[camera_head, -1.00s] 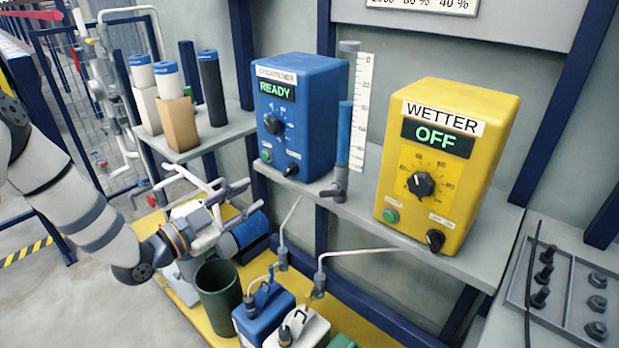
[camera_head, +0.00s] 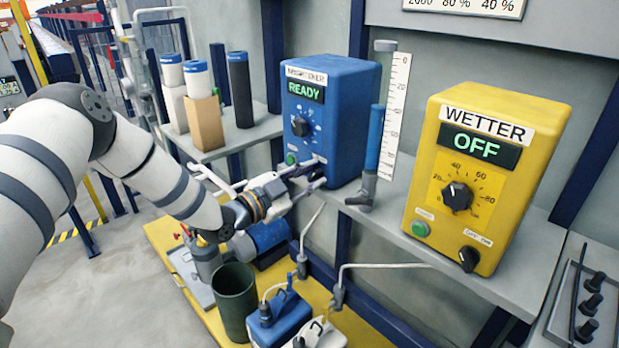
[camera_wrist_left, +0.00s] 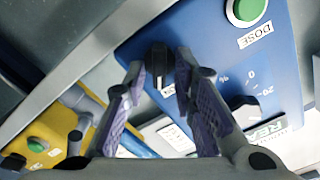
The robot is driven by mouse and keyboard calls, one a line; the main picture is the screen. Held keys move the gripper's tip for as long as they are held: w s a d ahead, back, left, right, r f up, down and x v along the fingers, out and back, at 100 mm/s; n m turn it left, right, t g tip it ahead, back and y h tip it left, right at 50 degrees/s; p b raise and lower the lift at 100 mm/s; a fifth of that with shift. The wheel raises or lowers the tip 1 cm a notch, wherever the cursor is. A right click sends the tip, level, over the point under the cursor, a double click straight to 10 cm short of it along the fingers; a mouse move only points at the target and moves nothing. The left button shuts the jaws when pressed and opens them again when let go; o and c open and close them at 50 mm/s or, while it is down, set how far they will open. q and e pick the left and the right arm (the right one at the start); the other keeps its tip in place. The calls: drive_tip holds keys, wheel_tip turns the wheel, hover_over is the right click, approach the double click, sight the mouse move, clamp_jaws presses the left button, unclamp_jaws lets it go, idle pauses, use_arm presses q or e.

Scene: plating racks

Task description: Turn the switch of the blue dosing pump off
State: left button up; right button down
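The blue dosing pump (camera_head: 345,115) stands on the grey shelf, and its display reads READY. In the left wrist view its blue front (camera_wrist_left: 210,55) fills the upper right. Its black switch (camera_wrist_left: 158,60) shows there at the fingertips, in the gap between them; I cannot tell whether they touch it. In the head view my gripper hides the switch. My left gripper (camera_head: 314,173) is in front of the pump's lower edge. Its purple-padded fingers (camera_wrist_left: 160,75) are apart. My right gripper is in neither view.
The yellow WETTER pump (camera_head: 492,170), reading OFF, stands to the right. A clear measuring tube with a blue lower part (camera_head: 374,140) stands between the pumps. Several bottles and cartons (camera_head: 205,110) stand on the left shelf. A dark green bin (camera_head: 236,305) and canisters are below.

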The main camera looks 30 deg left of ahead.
use_arm(q)
clamp_jaws()
drive_tip(key=n, duration=0.5)
drive_tip(key=shift+a+n, duration=0.15)
drive_tip(key=shift+n, duration=0.25)
drive_tip(key=n, duration=0.4)
drive_tip(key=shift+w+a, duration=0.1)
drive_tip(key=shift+a+f+n, duration=0.1)
drive_tip(key=shift+n, duration=1.9)
drive_tip(key=shift+o, duration=1.9)
unclamp_jaws()
